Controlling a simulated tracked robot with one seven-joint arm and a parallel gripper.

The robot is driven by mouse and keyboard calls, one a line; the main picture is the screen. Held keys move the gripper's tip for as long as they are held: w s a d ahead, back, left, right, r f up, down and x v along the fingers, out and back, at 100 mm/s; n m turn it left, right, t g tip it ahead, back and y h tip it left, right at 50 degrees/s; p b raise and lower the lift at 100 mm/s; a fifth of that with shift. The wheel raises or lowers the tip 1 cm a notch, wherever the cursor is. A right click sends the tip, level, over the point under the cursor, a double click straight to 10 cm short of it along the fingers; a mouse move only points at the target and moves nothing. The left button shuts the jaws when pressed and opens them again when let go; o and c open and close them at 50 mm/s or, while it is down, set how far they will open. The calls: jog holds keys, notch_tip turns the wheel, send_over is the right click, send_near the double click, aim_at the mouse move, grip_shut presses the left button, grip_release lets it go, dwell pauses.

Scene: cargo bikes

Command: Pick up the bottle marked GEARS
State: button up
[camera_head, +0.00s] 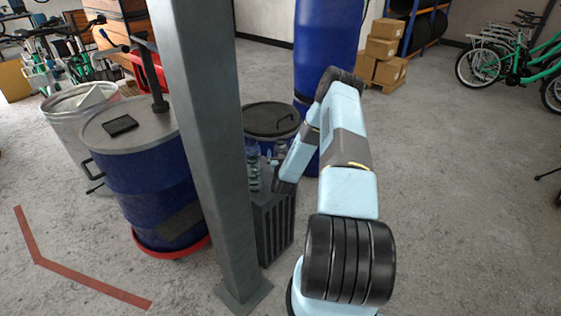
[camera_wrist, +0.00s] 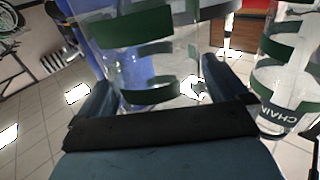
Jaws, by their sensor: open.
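A clear bottle with dark green bands (camera_wrist: 130,30) fills the upper middle of the wrist view, in front of and between the fingers of my gripper (camera_wrist: 155,78). No word on it is readable. My gripper is open, with a finger on each side of the bottle; I cannot tell whether they touch it. A second clear bottle with green bands, marked CHAIN (camera_wrist: 285,95), stands to the right of my gripper. In the head view a small clear bottle (camera_head: 254,175) stands on a dark ribbed box (camera_head: 273,225). My arm partly hides that spot. I see no GEARS marking.
A grey post (camera_head: 205,130) stands just left of the box. A blue drum with a grey lid (camera_head: 145,175) is farther left, and a lidded blue drum (camera_head: 270,118) is behind the box. A tall blue barrel (camera_head: 325,45) stands behind my arm.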

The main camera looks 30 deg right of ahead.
jog(key=shift+c, duration=0.4)
jog(key=c, duration=0.9)
jog(key=shift+c, duration=0.2)
jog(key=shift+r, duration=0.15)
